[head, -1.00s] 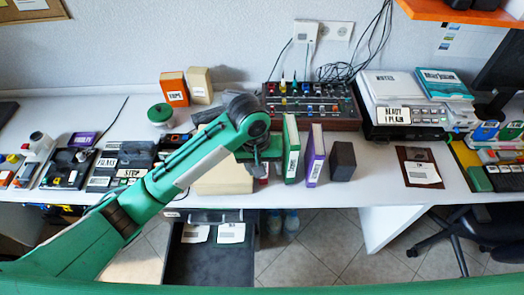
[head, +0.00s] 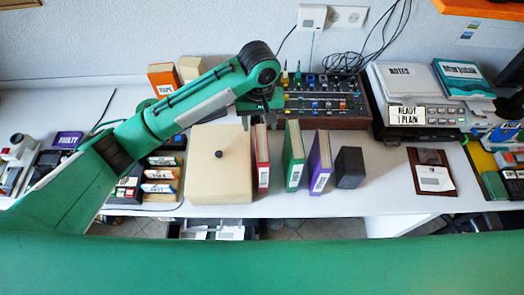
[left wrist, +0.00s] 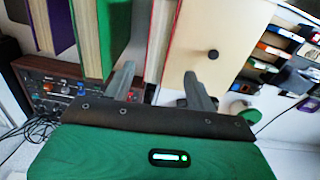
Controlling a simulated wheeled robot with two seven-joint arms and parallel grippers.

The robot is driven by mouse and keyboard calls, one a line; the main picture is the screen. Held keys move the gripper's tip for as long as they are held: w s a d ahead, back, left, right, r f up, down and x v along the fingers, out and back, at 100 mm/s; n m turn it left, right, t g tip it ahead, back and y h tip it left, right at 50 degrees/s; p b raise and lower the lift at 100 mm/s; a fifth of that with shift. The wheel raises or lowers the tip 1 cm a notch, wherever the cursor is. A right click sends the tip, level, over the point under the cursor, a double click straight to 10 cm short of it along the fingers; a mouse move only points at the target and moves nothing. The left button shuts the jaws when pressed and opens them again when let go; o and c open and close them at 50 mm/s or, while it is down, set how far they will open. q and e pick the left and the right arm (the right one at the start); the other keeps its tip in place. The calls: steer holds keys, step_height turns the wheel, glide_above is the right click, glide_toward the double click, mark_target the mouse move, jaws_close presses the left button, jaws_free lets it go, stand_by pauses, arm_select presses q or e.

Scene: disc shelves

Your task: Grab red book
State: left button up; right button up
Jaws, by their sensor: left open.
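The red book (head: 262,165) stands upright on the white desk, between a beige box (head: 215,170) and a green book (head: 294,158). A purple book (head: 320,165) stands farther right. My left gripper (head: 260,108) is open and empty above the back end of the red book in the head view. In the left wrist view the fingers (left wrist: 160,80) lie on either side of the red book (left wrist: 161,40), one by the green book and one over the beige box. I cannot tell how far the fingers are from the red book. My right gripper is not in view.
A black block (head: 349,168) stands right of the purple book. A control panel with knobs (head: 322,100) sits behind the books. Stacked label boxes (head: 163,175) stand left of the beige box. Desk between the black block and a brown clipboard (head: 431,172) is clear.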

mark_target(260, 139)
arm_select(q)
steer(key=f, duration=0.4)
steer(key=f+p, duration=0.1)
steer(key=f, duration=0.1)
steer(key=shift+s, duration=0.3)
steer(key=shift+w+f, duration=0.1)
steer(key=shift+f, duration=0.15)
steer(key=f, duration=0.1)
steer(key=f+p, duration=0.1)
steer(key=f, duration=0.2)
steer(key=shift+s+d+f+p, duration=0.3)
steer(key=shift+s+f+p, duration=0.05)
steer(key=shift+s+p, duration=0.05)
steer(key=shift+f, duration=0.35)
jaws_close()
steer(key=shift+r, duration=0.1)
